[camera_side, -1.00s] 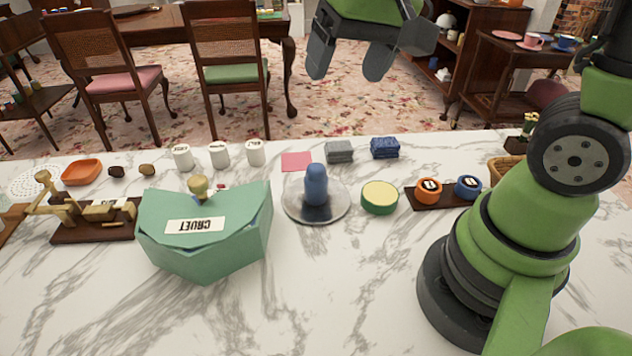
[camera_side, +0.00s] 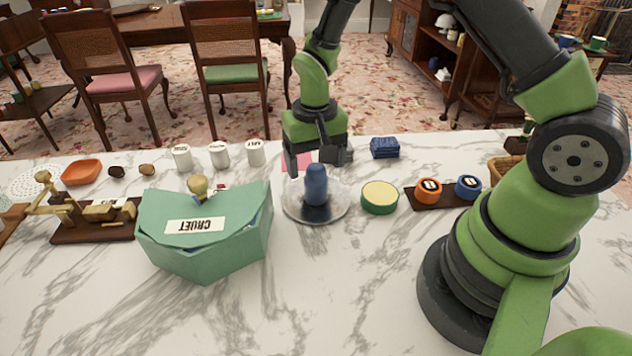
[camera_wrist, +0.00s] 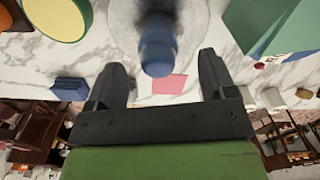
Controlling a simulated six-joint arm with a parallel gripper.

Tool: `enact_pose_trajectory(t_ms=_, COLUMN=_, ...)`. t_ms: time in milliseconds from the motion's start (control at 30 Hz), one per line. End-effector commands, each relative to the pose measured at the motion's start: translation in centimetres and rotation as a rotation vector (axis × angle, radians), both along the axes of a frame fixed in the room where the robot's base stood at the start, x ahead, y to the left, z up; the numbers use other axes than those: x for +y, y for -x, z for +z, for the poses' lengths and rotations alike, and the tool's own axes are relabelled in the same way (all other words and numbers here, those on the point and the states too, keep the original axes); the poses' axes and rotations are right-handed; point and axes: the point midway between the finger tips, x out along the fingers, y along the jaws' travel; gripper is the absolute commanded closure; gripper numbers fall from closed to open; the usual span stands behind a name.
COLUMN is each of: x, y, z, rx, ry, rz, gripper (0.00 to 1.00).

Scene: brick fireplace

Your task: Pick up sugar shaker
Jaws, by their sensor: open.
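A blue shaker-shaped bottle with a rounded top, seemingly the sugar shaker (camera_side: 316,183), stands upright on a round glassy plate (camera_side: 296,212). In the wrist view the blue shaker (camera_wrist: 157,45) shows at the top centre, just beyond the fingertips and between their lines. My gripper (camera_side: 318,165) is above and behind the shaker in the side view, with its fingers pointing down. In the wrist view my gripper (camera_wrist: 160,75) is open and empty, one finger to each side. I cannot tell whether either finger touches the shaker.
A green CRUET box (camera_side: 170,245) stands left of the plate. A round green-and-yellow tin (camera_side: 380,197) is close on the right. Behind are white labelled jars (camera_side: 219,155), a pink square (camera_side: 290,160) and folded blue cloth (camera_side: 385,148). The front marble counter (camera_side: 330,290) is clear.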

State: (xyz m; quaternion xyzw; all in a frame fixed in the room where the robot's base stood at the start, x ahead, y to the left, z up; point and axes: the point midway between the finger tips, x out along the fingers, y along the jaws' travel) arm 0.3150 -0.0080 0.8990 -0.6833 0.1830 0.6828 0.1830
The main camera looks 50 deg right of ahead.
Motion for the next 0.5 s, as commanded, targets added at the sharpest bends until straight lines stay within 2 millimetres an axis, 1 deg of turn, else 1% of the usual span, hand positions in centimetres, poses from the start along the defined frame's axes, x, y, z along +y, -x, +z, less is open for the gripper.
enact_pose_trajectory(t_ms=200, x=-0.1, y=0.4, z=-3.4, rx=0.006, ry=-0.001, rz=-0.001, gripper=0.23)
enact_pose_trajectory(t_ms=300, x=-0.1, y=0.4, z=-4.5, rx=0.003, ry=-0.002, rz=0.0, gripper=0.23)
enact_pose_trajectory(t_ms=400, x=-0.1, y=0.3, z=-4.9, rx=0.0, ry=-0.002, rz=0.0, gripper=0.23)
enact_pose_trajectory(t_ms=500, x=-0.1, y=0.3, z=-4.9, rx=0.0, ry=-0.002, rz=0.0, gripper=0.23)
